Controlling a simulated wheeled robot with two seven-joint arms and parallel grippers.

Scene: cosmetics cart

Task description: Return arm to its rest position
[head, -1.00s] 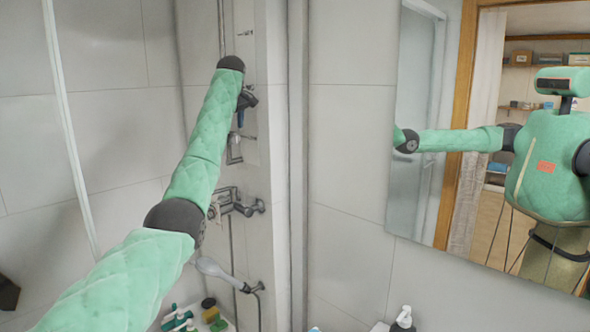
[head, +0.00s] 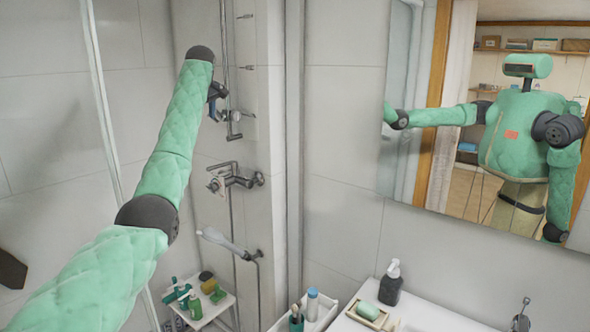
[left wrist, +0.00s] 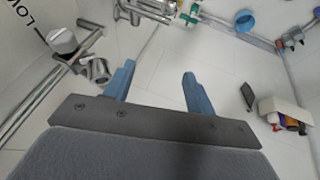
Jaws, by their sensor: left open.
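My left arm (head: 172,150) reaches up and away from the lower left in the head view, in green quilted covers with dark joints. My left gripper (head: 217,100) is at its far end, small and dark blue, in front of the shower wall near the rail. In the left wrist view the two blue fingers (left wrist: 158,72) stand wide apart with nothing between them. My right gripper is not in either view; part of my right arm shows only in the mirror (head: 450,130).
A shower mixer (head: 235,180) and hand shower (head: 222,242) are on the wall below the gripper. A small stool (head: 212,312) holds several bottles and sponges. A soap dispenser (head: 391,285) and soap dish (head: 366,314) stand by the basin at lower right. A glass edge (head: 100,75) runs along the left.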

